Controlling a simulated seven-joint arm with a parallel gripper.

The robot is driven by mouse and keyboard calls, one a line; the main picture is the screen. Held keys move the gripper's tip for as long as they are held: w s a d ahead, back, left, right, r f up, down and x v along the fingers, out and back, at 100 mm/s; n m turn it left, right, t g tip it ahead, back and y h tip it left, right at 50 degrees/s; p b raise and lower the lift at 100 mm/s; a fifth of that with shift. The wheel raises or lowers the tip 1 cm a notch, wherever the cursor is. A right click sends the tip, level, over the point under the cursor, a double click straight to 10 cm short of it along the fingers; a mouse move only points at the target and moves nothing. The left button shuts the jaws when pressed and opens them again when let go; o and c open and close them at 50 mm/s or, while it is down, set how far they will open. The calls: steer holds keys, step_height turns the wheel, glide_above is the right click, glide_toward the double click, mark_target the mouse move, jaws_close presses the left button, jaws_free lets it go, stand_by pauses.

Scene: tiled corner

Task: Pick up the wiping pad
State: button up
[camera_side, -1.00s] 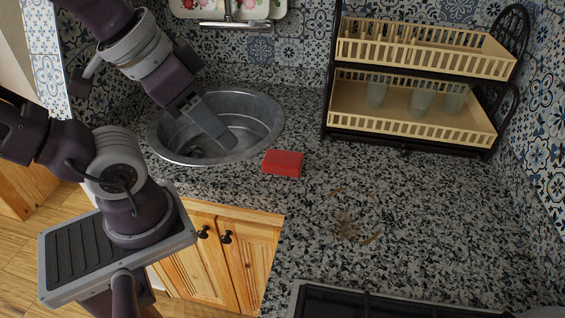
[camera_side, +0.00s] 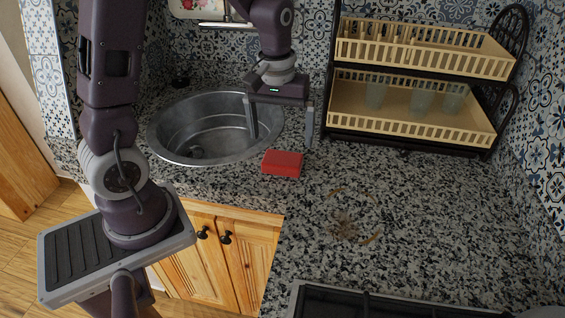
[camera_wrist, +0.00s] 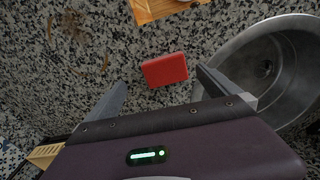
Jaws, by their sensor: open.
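The wiping pad is a red block (camera_side: 283,163) lying flat on the granite counter, just right of the sink's front rim. It also shows in the wrist view (camera_wrist: 164,70), ahead of the fingertips and between their lines. My gripper (camera_side: 280,141) points down above the counter by the sink's right rim, behind the pad in the side view. Its two fingers are spread wide apart with nothing between them. In the wrist view my gripper (camera_wrist: 160,82) shows both fingers, clear of the pad.
The round metal sink (camera_side: 165,125) is left of the pad. A dark two-tier rack (camera_side: 330,125) with cream trays and glasses stands at the back right. A brown stain (camera_side: 345,225) marks the counter. A dark stove edge (camera_side: 390,303) is at the front. The middle counter is clear.

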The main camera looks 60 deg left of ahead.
mark_target(283, 158)
steer(key=shift+n+g, duration=0.3)
steer(key=shift+n, duration=0.1)
steer(key=f, duration=0.3)
steer(key=w+a+f, duration=0.1)
steer(key=f, duration=0.2)
steer(key=a+f, duration=0.1)
steer(key=f, duration=0.3)
steer(key=shift+w, duration=0.3)
steer(key=c, duration=1.3)
step_height(283, 158, up, 10)
steer(key=shift+r, duration=0.1)
